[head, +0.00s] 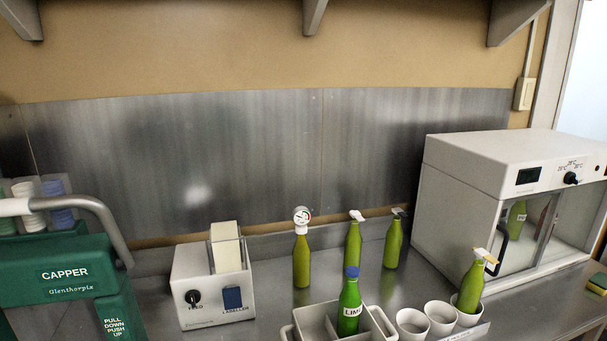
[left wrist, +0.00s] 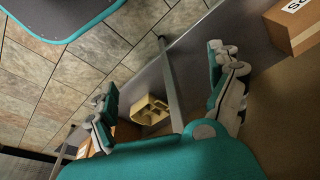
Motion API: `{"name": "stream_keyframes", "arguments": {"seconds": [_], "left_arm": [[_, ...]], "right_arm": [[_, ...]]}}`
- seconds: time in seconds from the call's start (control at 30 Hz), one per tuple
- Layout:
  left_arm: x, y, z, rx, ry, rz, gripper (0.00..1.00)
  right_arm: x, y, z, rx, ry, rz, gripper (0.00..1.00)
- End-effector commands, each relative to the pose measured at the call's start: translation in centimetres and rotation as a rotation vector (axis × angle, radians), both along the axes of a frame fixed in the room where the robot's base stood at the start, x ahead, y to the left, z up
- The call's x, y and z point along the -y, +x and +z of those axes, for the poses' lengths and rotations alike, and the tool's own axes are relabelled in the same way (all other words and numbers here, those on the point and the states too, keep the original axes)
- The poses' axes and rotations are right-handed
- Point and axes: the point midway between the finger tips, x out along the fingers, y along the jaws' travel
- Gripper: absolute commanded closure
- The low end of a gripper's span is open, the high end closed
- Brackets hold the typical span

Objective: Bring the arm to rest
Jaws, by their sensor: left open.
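My left gripper (left wrist: 162,68) shows in the left wrist view with its two teal and grey fingers spread wide apart. It is open, and nothing is between the fingers. Below it lie a tiled floor (left wrist: 130,45) and a grey bar (left wrist: 171,85). No gripper shows in the head view, and my right gripper is out of sight.
On the steel bench stand a green capper (head: 60,270), a labeller (head: 210,295), a white caddy (head: 312,318) holding a green LIME bottle (head: 349,305), several other green bottles, white cups (head: 441,318) and a glass-fronted cabinet (head: 500,150). A carton (left wrist: 293,25) and beige crate (left wrist: 150,109) show below.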

Motion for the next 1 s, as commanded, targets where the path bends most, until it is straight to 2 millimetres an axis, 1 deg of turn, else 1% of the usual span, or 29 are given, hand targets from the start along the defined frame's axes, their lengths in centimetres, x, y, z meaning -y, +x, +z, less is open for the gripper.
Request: {"name": "stream_keyframes", "arguments": {"seconds": [0.03,0.07,0.1,0.17,0.2,0.27,0.3,0.4,0.5,0.6,1.0], "left_arm": [[-0.2,-1.5,-3.1,-0.025,0.003,-0.003,0.09],[-0.3,-2.3,-4.7,-0.033,0.005,-0.005,0.09],[-0.5,-3.6,-6.8,-0.043,0.006,-0.007,0.09],[-0.8,-5.6,-9.6,-0.059,0.008,-0.010,0.09],[-1.1,-7.1,-11.2,-0.069,0.009,-0.013,0.09],[-1.5,-9.3,-13.3,-0.081,0.011,-0.016,0.09],[-1.8,-10.9,-14.5,-0.090,0.013,-0.017,0.09],[-2.4,-14.0,-16.5,-0.103,0.015,-0.022,0.09],[-2.8,-16.2,-17.5,-0.113,0.017,-0.026,0.09],[-3.1,-17.3,-18.0,-0.116,0.018,-0.027,0.09],[-3.1,-17.4,-18.0,-0.117,0.018,-0.028,0.09]], "right_arm": [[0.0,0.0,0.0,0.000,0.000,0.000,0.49],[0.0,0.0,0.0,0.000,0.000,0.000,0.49],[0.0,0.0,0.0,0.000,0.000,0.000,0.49],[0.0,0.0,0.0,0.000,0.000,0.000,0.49],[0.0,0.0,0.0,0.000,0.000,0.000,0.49],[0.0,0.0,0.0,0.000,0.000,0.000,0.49],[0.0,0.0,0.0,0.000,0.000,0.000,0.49],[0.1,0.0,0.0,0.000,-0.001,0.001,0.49],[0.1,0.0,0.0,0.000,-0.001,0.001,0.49],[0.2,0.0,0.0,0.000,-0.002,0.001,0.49],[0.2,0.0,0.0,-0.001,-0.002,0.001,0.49]]}}
